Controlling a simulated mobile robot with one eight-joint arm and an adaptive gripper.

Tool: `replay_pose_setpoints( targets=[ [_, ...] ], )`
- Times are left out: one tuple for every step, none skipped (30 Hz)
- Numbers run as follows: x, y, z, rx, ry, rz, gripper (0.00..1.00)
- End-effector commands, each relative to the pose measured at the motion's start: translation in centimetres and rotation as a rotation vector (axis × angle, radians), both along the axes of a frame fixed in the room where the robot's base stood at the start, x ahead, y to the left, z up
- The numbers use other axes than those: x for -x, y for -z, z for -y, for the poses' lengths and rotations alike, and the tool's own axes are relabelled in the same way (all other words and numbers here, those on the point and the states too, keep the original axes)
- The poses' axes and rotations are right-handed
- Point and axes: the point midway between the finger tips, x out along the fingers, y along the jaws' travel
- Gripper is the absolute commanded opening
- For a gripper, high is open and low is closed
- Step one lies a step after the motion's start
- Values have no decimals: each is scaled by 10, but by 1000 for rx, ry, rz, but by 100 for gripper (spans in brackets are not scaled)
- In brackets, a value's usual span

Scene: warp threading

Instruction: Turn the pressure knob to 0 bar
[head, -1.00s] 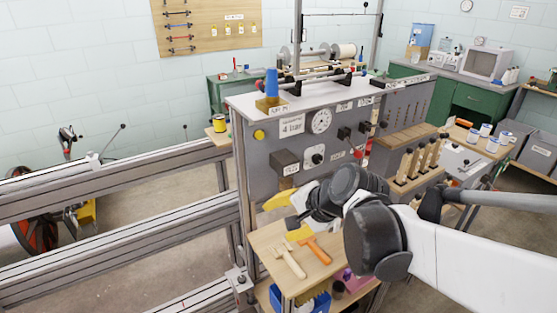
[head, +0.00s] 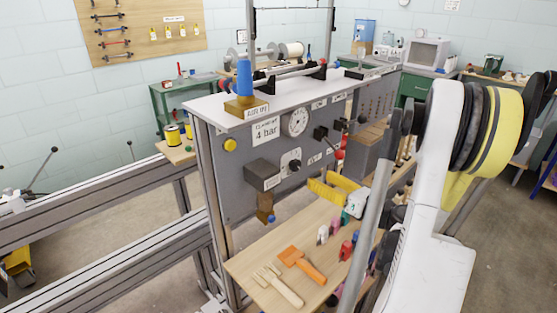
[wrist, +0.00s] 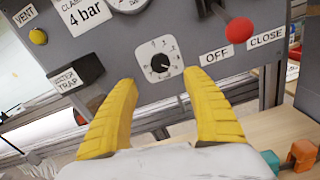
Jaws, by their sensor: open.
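The pressure knob (wrist: 159,63) is a black dial on a white scale plate on the grey panel, seen in the wrist view; its exact setting is too small to read. It also shows in the head view as a small dark knob (head: 294,165). My gripper (wrist: 153,88) has two yellow ribbed fingers spread open, one on each side below the knob, apart from it and empty. In the head view the yellow fingers (head: 333,188) are in front of the panel, to the lower right of the knob.
A round gauge (head: 295,122) and a "4 bar" sign (head: 265,131) are above the knob. A red ball-ended lever (wrist: 239,30) is close to the right finger, and the water trap box (wrist: 77,75) is left. A wooden shelf (head: 245,262) with hand tools lies below.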

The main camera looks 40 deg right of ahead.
Motion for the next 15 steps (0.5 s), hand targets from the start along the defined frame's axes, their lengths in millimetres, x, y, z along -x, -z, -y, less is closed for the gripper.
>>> replay_pose_setpoints(
  targets=[
    [-1,1,1,-5,2,3,58],
    [-3,1,1,-7,2,4,58],
    [-6,1,1,-8,1,4,58],
    [-10,1,0,-8,1,4,58],
    [-14,1,0,-8,0,4,58],
    [-21,2,-2,-7,-1,4,58],
    [-27,2,-2,-7,-1,4,58],
    [-33,2,-3,-7,-2,4,58],
    [-42,3,-3,-6,-1,4,58],
    [-48,3,-4,-6,-2,3,58],
    [-55,3,-5,-6,-2,3,58],
    [-62,3,-5,-6,-2,3,58],
    [-68,3,-6,-6,-2,3,58],
    [-74,3,-6,-6,-1,3,58],
    [-81,3,-7,-5,-2,3,58]
  ],
)
